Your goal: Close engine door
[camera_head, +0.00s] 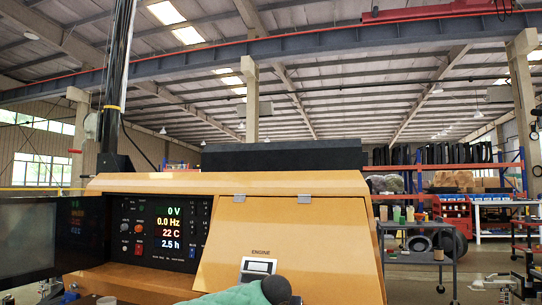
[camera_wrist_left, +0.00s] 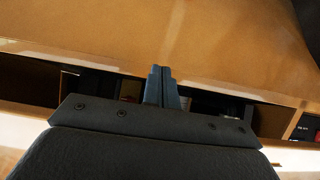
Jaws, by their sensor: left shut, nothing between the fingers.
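The engine door (camera_head: 285,235) is a sloping orange panel with two hinges along its top edge and a latch labelled ENGINE (camera_head: 258,268). In the left wrist view the orange panel (camera_wrist_left: 230,45) fills the upper part. A dark gap with inner parts (camera_wrist_left: 130,90) shows along its edge, so the door looks ajar. My left gripper (camera_wrist_left: 162,72) is shut and empty, its fingertips over the panel's edge at the gap; whether they touch it I cannot tell. The left fingers are not visible in the head view. My right gripper is in neither view.
A control panel (camera_head: 160,232) with lit readings is left of the door, beside an open dark-glass cover (camera_head: 27,240). A dark mast (camera_head: 115,90) rises behind. A grey cart (camera_head: 415,240) and shelving stand at the right, with open floor between.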

